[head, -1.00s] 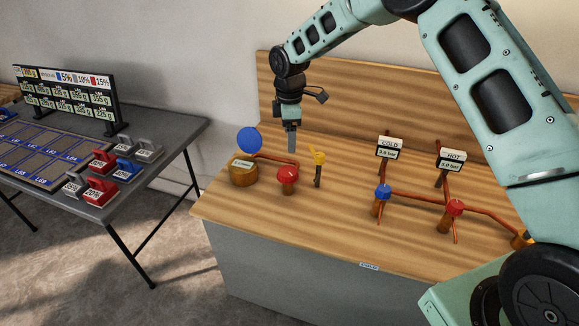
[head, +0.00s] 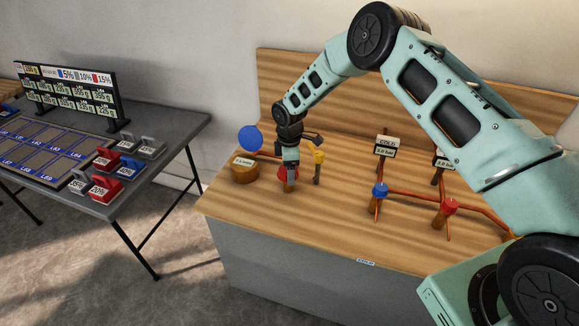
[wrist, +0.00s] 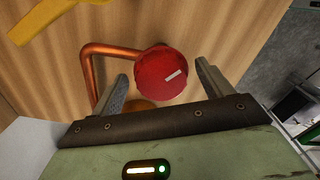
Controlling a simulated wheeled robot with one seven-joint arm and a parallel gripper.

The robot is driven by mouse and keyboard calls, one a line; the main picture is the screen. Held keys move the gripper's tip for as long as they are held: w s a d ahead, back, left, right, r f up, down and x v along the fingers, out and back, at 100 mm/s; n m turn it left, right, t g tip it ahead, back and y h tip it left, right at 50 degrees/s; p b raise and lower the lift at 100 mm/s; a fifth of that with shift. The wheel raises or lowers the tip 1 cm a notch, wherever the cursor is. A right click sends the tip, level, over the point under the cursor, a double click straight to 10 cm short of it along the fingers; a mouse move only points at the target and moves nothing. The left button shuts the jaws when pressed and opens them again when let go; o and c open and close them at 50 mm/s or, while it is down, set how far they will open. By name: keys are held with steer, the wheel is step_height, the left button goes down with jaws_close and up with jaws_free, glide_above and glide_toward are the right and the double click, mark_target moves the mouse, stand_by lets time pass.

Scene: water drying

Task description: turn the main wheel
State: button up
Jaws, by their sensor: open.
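A red round wheel (head: 282,172) with a white mark on its top stands on a copper pipe at the left part of the wooden bench. In the wrist view the red wheel (wrist: 160,84) lies between the two finger tips, with a gap showing on either side. My gripper (head: 290,180) is open and points down at the wheel, hiding part of it in the head view. The wrist view also shows my gripper (wrist: 161,72) with both fingers apart. No label on this wheel is readable.
A yellow lever valve (head: 318,158) stands close right of the wheel. A blue wheel (head: 379,189) and another red wheel (head: 449,206) sit farther right. A grey table (head: 150,160) stands left.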

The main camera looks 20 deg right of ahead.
steer(key=c, duration=1)
steer(key=shift+f+m+b, duration=0.15)
steer(key=shift+m+b, duration=0.15)
steer(key=shift+b, duration=0.25)
steer(key=m+b, duration=0.2)
steer(key=b, duration=0.1)
steer(key=shift+m, duration=0.4)
steer(key=shift+s+m+b, duration=0.1)
steer(key=shift+m+b, duration=1.3)
steer(key=shift+m, duration=0.9)
steer(key=shift+r, duration=0.2)
steer(key=o, duration=1)
